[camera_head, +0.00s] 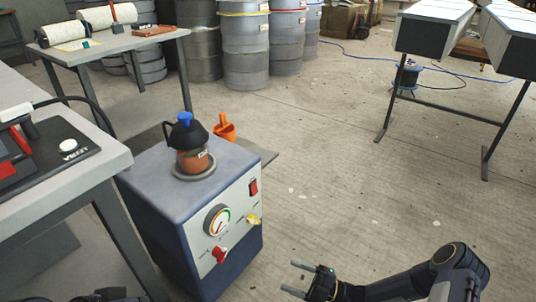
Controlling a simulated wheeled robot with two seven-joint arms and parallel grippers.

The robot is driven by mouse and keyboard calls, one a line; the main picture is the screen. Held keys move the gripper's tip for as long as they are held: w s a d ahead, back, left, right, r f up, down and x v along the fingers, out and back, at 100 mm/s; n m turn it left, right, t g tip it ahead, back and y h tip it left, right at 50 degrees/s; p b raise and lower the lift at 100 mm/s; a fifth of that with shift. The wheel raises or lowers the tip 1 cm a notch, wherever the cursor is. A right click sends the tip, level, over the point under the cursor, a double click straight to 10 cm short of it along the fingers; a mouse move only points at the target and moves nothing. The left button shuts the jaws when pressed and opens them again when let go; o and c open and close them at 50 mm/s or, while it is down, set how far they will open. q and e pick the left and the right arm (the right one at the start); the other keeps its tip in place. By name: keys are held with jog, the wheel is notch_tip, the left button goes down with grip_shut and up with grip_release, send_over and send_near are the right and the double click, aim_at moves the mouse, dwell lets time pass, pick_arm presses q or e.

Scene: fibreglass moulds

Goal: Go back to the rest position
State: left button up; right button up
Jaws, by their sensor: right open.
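My right gripper (290,277) is at the bottom of the head view, with its arm coming in from the lower right. Its two fingers point left and stand apart. Nothing shows between them, only floor behind. It is to the right of the blue-grey machine and apart from it. A dark part at the bottom left edge looks like a piece of my left arm. My left gripper does not show.
Grey tables stand left, drums (243,45) behind, and long moulds on a stand (432,28) at upper right. The concrete floor (350,170) between is clear.

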jog(key=s+d+r+n+g+h+p, duration=0.25)
jog(key=r+n+p, duration=0.45)
jog(key=r, duration=0.5)
jog(key=s+d+r+n+g+h+p, duration=0.1)
jog(key=s+r+n+g+h+p, duration=0.2)
jog(key=r+n, duration=0.75)
jog(key=s+d+r+n+g+h+p, duration=0.1)
jog(key=s+d+r+n+h+p, duration=0.15)
jog(key=r+n+p, duration=0.75)
jog(key=s+d+r+n+t+h+p, duration=0.2)
jog(key=s+r+n+p, duration=0.2)
jog(key=r, duration=0.5)
jog(key=s+d+r+n+t+h+p, duration=0.2)
jog(key=s+r+n+h+p, duration=0.1)
jog(key=s+r+n+p, duration=0.2)
jog(key=s+d+r+n+t+h+p, duration=0.2)
jog(key=r+n, duration=0.5)
jog(key=r, duration=0.6)
jog(key=shift+s+d+r+t+h+p, duration=0.3)
jog(key=shift+s+r+t+h+p, duration=0.15)
jog(key=shift+s+p, duration=0.75)
jog(key=shift+n, duration=0.25)
